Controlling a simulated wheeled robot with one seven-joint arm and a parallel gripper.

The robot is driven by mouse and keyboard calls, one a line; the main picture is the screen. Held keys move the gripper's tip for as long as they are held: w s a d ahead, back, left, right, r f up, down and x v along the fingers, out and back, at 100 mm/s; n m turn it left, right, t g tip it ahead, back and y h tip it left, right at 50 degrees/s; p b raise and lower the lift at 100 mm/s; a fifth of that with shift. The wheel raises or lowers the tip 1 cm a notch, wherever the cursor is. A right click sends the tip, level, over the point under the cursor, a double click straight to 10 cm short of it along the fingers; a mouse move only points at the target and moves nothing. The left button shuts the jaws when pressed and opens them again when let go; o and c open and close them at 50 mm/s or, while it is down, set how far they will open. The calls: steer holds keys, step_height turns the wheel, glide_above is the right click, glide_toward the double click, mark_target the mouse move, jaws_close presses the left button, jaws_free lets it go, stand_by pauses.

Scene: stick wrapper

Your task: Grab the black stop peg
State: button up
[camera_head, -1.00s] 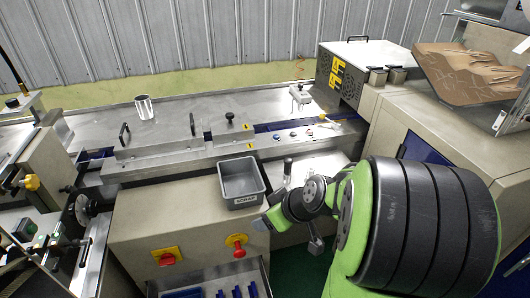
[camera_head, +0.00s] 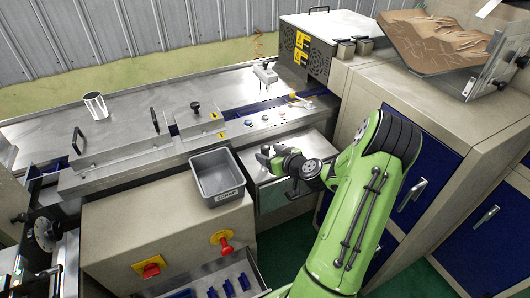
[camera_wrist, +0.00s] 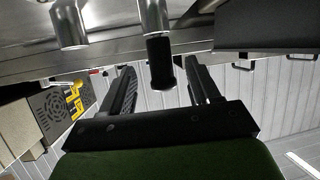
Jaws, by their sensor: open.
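The black stop peg (camera_wrist: 160,62) shows in the wrist view as a dark cylinder on the end of a bright metal post. That view appears upside down, with the work surface along the top. My gripper (camera_wrist: 160,75) is open, its two black fingers to either side of the peg in the picture. I cannot tell whether either finger touches it, or how far the peg reaches between them. In the head view my gripper (camera_head: 268,158) is low over the metal ledge at the machine's front, right of the grey bin. The peg cannot be made out clearly there.
The grey scrap bin (camera_head: 217,176) stands close to the left of my gripper. A second bare metal post (camera_wrist: 70,25) is near the peg. The machine's long metal bed (camera_head: 130,128) lies behind, and a vented box (camera_head: 305,48) with yellow labels is at back right.

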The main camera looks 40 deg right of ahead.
steer(key=x, duration=0.5)
steer(key=shift+s, duration=0.15)
steer(key=shift+c, duration=0.2)
